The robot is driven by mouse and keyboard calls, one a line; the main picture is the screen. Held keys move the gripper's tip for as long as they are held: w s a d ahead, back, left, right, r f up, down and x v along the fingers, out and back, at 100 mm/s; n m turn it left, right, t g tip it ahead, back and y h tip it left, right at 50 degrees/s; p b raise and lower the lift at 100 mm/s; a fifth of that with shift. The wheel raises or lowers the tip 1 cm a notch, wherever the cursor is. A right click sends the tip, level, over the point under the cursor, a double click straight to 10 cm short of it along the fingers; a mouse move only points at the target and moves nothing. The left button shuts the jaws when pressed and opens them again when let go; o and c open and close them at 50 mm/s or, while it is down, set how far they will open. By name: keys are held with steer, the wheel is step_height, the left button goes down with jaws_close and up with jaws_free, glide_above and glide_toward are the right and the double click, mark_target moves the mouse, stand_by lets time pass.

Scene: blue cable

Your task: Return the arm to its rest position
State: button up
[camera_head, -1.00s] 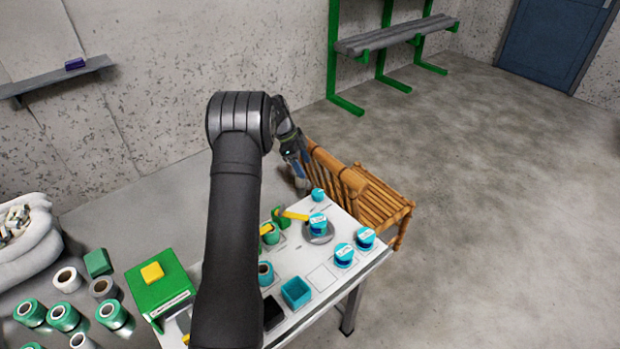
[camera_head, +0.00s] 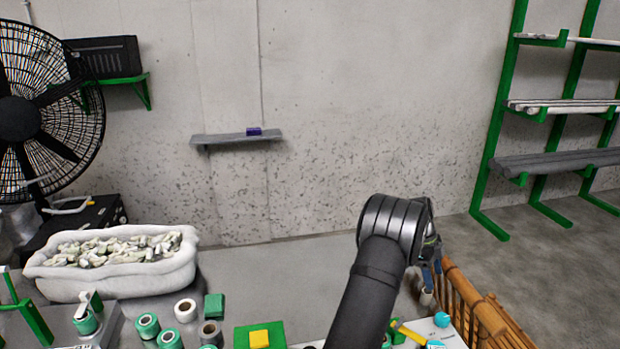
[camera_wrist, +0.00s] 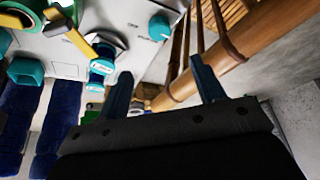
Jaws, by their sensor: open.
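My arm rises from the bottom of the head view, and my gripper (camera_head: 430,272) hangs at its end, beside the bamboo bench and partly hidden by my wrist. In the wrist view my gripper (camera_wrist: 163,82) has its two blue-grey fingers wide apart with nothing between them. Past the fingers lie the white table (camera_wrist: 125,15) and the bench. I see no contact between the fingers and either one. A blue-and-white labelled spool (camera_wrist: 101,70) stands on the table, left of the fingers.
The bamboo bench (camera_head: 478,305) is close to my gripper. A yellow-handled tool (camera_head: 408,332) and a turquoise round item (camera_head: 442,319) are on the table. Several green and white rolls, a green block with a yellow top (camera_head: 259,339) and a white tub (camera_head: 115,265) are at left.

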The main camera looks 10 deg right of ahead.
mark_target(443, 317)
steer(key=x, duration=1.5)
steer(key=shift+s, duration=0.1)
steer(key=v, duration=1.7)
steer(key=x, duration=1.7)
steer(key=n+t+h, duration=0.1)
steer(key=n, duration=0.3)
steer(key=shift+s, duration=0.1)
steer(key=n+t, duration=0.1)
steer(key=n, duration=0.3)
steer(key=shift+s+t+h, duration=0.1)
steer(key=shift+t+h, duration=0.2)
steer(key=shift+t, duration=0.1)
steer(key=n+t, duration=0.1)
steer(key=n, duration=0.3)
steer(key=shift+s, duration=0.1)
steer(key=shift+s+n+t, duration=0.1)
steer(key=shift+n+t, duration=0.8)
steer(key=shift+n, duration=1)
steer(key=shift+n, duration=0.3)
